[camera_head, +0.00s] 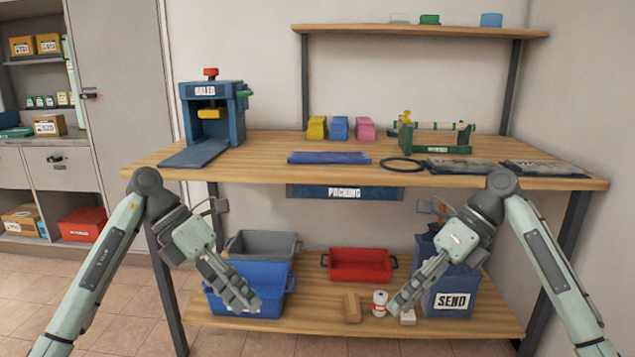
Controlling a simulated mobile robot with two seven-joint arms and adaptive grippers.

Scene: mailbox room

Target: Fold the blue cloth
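The blue cloth (328,158) appears as a flat, long blue rectangle on the wooden table top, near its front edge and left of the black ring. I cannot tell from here how many layers it has. My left gripper (245,298) hangs below the table top, in front of the blue bin, and is apart from the cloth. My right gripper (403,303) hangs below the table top, in front of the lower shelf, also apart from the cloth. Both grippers look empty, but the side-on view hides any gap between their fingers.
On the table top (255,157) stand a blue press (212,112), coloured blocks (338,128), a black ring (402,164), a green rack (436,140) and grey flat packs (545,168). Below are a blue bin (245,277), red bin (360,265) and SEND box (452,290). Wood around the cloth is clear.

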